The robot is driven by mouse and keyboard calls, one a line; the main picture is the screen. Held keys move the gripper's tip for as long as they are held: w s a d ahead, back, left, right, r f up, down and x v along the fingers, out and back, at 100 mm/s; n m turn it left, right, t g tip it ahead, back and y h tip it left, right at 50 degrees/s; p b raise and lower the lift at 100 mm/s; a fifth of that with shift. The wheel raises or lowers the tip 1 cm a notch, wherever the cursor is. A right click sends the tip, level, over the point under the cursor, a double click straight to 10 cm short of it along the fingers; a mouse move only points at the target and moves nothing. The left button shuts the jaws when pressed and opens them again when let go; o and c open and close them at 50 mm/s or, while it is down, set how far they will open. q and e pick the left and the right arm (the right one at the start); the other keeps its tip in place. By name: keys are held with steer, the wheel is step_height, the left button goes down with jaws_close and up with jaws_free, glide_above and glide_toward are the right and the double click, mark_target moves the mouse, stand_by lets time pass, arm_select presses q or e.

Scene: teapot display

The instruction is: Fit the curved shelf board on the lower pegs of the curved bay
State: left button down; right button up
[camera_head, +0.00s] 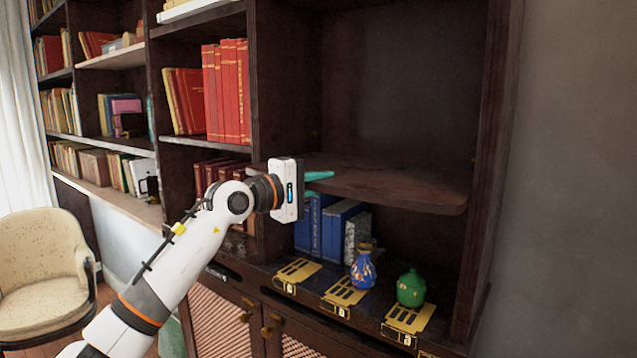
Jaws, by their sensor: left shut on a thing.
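The curved shelf board (400,187) is dark brown wood with a rounded front edge. It lies roughly level inside the curved bay (375,85), the dark open bay at the right end of the bookcase. My left gripper (318,176) has teal fingers and is shut on the board near its left front edge. The lower pegs are hidden, so I cannot tell whether the board rests on them. My right gripper is out of view.
Below the board stand blue books (326,226), a blue vase (363,270) and a green pot (411,288), with gold plaques (343,292) in front. Red books (228,92) fill the bay to the left. A cream chair (40,265) stands at far left.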

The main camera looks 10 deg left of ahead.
arm_select(q)
steer(key=shift+w+d+r+p, duration=0.1)
steer(key=shift+w+d+p, duration=0.25)
steer(key=shift+w, duration=0.3)
steer(key=shift+w+d+r+p, duration=0.1)
steer(key=shift+w+d+p, duration=0.15)
steer(key=shift+w, duration=0.45)
steer(key=shift+w+d+r+p, duration=0.1)
steer(key=shift+w+d+p, duration=0.25)
steer(key=shift+w, duration=0.3)
steer(key=c, duration=1.3)
jaws_free()
steer(key=shift+f, duration=0.1)
steer(key=shift+s, duration=0.15)
steer(key=shift+f, duration=0.3)
steer(key=shift+s+a+f+b, duration=0.1)
steer(key=shift+s+a+b, duration=0.15)
steer(key=shift+b, duration=0.35)
steer(key=b+v, duration=0.2)
steer(key=v, duration=0.1)
steer(key=b+v, duration=0.2)
steer(key=v, duration=0.2)
steer(key=b+v, duration=0.2)
steer(key=v, duration=0.2)
steer(key=shift+s+r, duration=0.15)
steer(key=shift+r, duration=0.2)
